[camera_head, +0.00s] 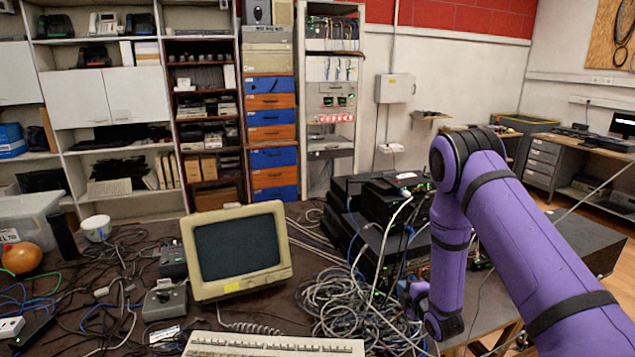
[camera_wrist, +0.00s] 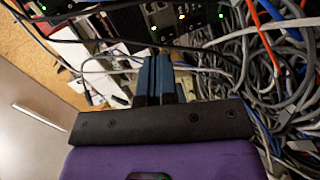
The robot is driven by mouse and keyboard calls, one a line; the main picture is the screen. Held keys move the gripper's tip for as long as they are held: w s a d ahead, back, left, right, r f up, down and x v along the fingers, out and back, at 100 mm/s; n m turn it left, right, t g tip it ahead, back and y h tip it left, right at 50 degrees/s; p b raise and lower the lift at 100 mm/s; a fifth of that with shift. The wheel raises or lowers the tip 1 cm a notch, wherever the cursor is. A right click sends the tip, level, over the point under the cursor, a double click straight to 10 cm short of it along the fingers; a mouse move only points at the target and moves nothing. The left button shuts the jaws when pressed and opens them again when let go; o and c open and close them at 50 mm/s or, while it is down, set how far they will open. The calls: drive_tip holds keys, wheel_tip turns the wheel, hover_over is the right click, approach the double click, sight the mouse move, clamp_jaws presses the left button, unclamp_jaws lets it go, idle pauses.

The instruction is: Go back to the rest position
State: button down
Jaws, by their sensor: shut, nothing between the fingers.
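My gripper (camera_wrist: 160,80) shows in the wrist view with its two dark fingers side by side and shut, nothing between them. Behind the fingers are pale papers and cables. In the head view my purple arm comes in from the right edge, bends at the top and hangs down. Its lower end is beside the stack of black network devices (camera_head: 398,198) and the cable heap (camera_head: 345,305).
A beige monitor (camera_head: 238,250) and keyboard (camera_head: 275,346) stand on the cluttered table. A white cup (camera_head: 97,228) and an orange round object (camera_head: 22,258) are at left. Loose cables crowd the gripper's right in the wrist view. Shelves (camera_head: 120,190) line the back.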

wheel_tip(320, 180, up, 17)
drive_tip(key=d+m+g+h, duration=0.2)
drive_tip(key=m, duration=0.3)
drive_tip(key=s+d+r+m+g+h, duration=0.15)
drive_tip(key=s+r+m, duration=0.45)
drive_tip(key=r, duration=0.8)
drive_tip(key=s+r+m+g, duration=0.2)
drive_tip(key=s+r+m, duration=0.1)
drive_tip(key=s, duration=0.9)
drive_tip(key=s+r+m+g, duration=0.2)
drive_tip(key=s+r, duration=0.3)
drive_tip(key=s, duration=0.7)
drive_tip(key=s+r+m+g, duration=0.2)
drive_tip(key=s+r+m, duration=0.1)
drive_tip(key=s, duration=0.9)
drive_tip(key=shift+a+r+m, duration=0.15)
drive_tip(key=shift+r+m, duration=0.15)
drive_tip(key=shift+r, duration=0.15)
drive_tip(key=shift+w+h, duration=0.15)
drive_tip(key=shift+h, duration=0.1)
